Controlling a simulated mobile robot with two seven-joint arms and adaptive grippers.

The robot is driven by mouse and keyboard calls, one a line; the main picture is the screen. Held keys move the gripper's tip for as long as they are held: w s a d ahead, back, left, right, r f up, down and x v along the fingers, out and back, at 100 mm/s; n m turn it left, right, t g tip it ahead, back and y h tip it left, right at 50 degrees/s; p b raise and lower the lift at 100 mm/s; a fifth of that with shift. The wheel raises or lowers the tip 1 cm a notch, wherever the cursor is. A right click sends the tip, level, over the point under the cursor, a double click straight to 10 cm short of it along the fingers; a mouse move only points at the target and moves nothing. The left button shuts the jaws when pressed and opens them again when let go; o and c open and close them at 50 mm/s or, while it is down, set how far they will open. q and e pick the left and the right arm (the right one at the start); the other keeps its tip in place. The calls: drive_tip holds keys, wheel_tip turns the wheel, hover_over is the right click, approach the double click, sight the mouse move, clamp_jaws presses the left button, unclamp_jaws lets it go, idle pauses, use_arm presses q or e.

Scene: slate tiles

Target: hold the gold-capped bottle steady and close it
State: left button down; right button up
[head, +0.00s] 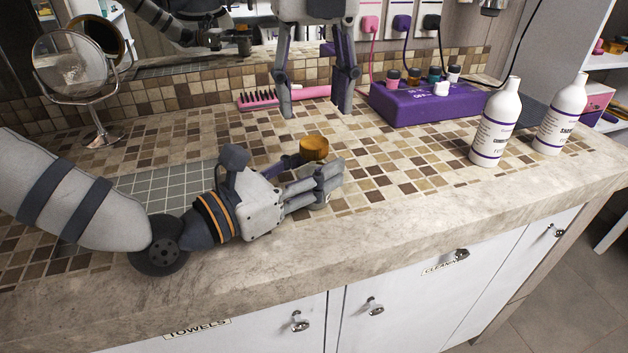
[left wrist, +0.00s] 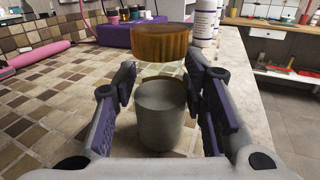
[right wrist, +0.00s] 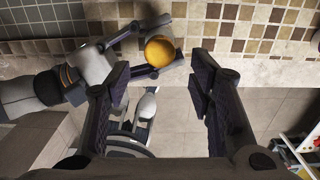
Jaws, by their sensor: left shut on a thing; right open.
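The bottle has a grey body (left wrist: 162,115) and stands between the fingers of my left gripper (left wrist: 162,78), which is shut on it. In the head view my left gripper (head: 314,178) hides most of the body. The gold cap (left wrist: 160,42) shows above the body in the left wrist view, with a gap between them. I cannot tell what joins them. The gold cap (head: 314,148) also shows in the head view. My right gripper (head: 316,108) is open and empty, pointing down above and behind the cap.
Two white bottles (head: 496,125) (head: 561,115) stand at the right of the counter. A purple box (head: 425,106) with small jars is at the back. A pink brush (head: 290,97) lies behind my right gripper. A round mirror (head: 72,65) stands at left. The counter's front edge is close.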

sight(314, 142)
wheel_tip(314, 142, down, 6)
drive_tip(key=shift+f, duration=0.1)
